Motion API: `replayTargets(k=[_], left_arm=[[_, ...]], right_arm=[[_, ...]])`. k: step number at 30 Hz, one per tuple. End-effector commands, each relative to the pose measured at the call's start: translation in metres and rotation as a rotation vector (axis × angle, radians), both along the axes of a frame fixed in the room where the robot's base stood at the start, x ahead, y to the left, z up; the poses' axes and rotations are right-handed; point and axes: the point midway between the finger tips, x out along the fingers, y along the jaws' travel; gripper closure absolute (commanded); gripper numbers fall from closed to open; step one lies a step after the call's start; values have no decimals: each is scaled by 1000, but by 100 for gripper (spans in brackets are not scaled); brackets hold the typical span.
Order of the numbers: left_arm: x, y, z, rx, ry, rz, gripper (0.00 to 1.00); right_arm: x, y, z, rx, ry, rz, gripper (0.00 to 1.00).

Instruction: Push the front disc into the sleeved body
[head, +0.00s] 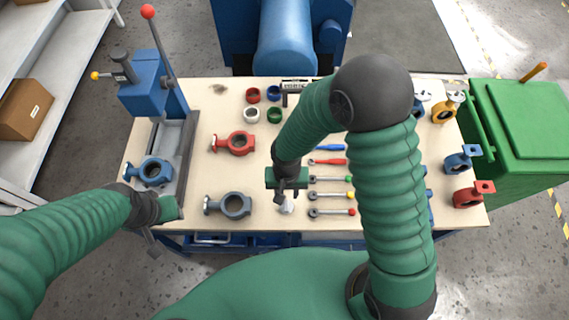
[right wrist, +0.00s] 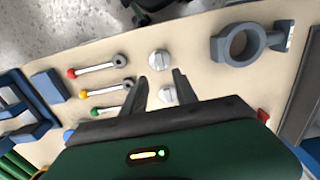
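My right gripper (head: 287,192) points down over the front middle of the table. In the right wrist view its two fingers (right wrist: 160,82) are apart with nothing held. A pale disc, the front one (right wrist: 159,62), lies just beyond the fingertips; it also shows in the head view (head: 287,207). A second pale disc (right wrist: 168,95) lies between the fingers, partly hidden. A blue body (head: 152,172) sits at the press; a grey body (head: 235,206) and a red body (head: 237,143) lie on the table. I cannot tell which holds a sleeve. My left gripper (head: 156,242) hangs by the front left corner; its opening is unclear.
A blue press (head: 147,85) with a red-knobbed lever stands at the left. Several handles (head: 330,195) lie right of my right gripper. Several coloured rings (head: 253,95) lie at the back. Finished-looking valves (head: 467,194) stand at the right edge. Table between grey and red bodies is clear.

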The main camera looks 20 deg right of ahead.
Motion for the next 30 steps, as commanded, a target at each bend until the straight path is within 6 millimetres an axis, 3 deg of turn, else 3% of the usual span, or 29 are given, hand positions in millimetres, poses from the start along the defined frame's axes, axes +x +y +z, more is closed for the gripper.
replayTargets(k=[8, 21, 30], left_arm=[[0, 0, -18, 0, 1, 1, 64], [0, 0, -72, 0, 0, 0, 64], [0, 1, -77, 0, 0, 0, 64]], right_arm=[[0, -3, -21, 3, 1, -2, 65], [2, -3, -83, 5, 3, 0, 65], [1, -3, -92, 5, 2, -1, 65]])
